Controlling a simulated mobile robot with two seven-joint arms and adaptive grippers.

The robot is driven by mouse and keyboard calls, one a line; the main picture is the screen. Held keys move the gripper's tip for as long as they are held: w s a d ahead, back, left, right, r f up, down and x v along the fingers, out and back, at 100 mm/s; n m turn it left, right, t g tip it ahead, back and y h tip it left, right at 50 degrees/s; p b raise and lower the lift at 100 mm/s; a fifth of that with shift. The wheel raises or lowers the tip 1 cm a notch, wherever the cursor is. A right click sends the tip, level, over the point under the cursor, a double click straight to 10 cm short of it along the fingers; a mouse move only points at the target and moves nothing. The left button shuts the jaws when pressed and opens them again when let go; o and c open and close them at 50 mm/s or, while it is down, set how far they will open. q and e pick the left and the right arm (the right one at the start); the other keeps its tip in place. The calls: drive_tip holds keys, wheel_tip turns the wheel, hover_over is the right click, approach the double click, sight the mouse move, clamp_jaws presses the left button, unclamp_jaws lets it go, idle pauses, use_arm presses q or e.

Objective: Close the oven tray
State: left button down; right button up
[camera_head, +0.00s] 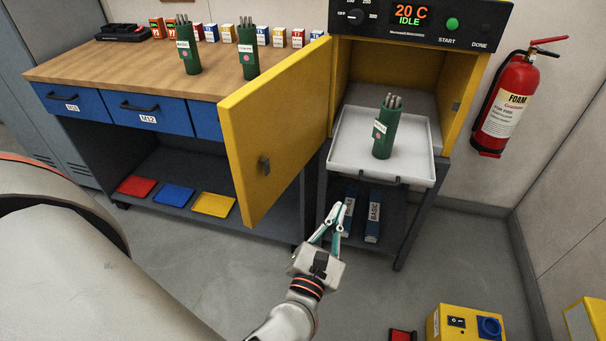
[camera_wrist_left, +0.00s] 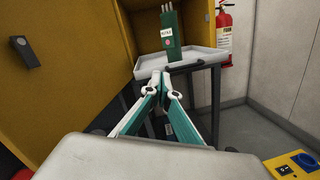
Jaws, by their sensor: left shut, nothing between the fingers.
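The white oven tray (camera_head: 350,155) is pulled out of the yellow oven (camera_head: 392,75) and carries a green canister of rods (camera_head: 385,135). The tray's dark handle (camera_head: 378,181) is on its front edge. The tray also shows in the left wrist view (camera_wrist_left: 200,58), with its handle (camera_wrist_left: 186,65) facing me. The yellow oven door (camera_head: 275,130) stands open to the left. My left gripper (camera_head: 332,210) is shut and empty, below and left of the handle, apart from it. It shows in the left wrist view (camera_wrist_left: 160,76) just under the tray. My right gripper is not in view.
A workbench (camera_head: 110,65) with blue drawers and two green canisters stands at left. Blue boxes (camera_head: 372,215) lie on the shelf under the tray. A fire extinguisher (camera_head: 506,105) hangs at right. A yellow box (camera_head: 465,322) is at the lower right.

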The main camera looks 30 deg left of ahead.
use_arm(q)
drive_tip(key=a+f+n+g+y, duration=0.1)
drive_tip(key=a+f+n+y, duration=0.15)
drive_tip(key=n, duration=0.35)
approach(336, 167)
drive_tip(key=shift+g, duration=0.3)
drive_tip(key=x, duration=0.5)
drive_tip(key=shift+w+r, duration=0.15)
drive_tip(key=shift+r, duration=0.15)
drive_tip(key=shift+x, duration=0.8)
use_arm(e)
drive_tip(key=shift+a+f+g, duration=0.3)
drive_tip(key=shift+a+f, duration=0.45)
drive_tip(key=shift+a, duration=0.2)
use_arm(q)
drive_tip(key=shift+f, duration=0.1)
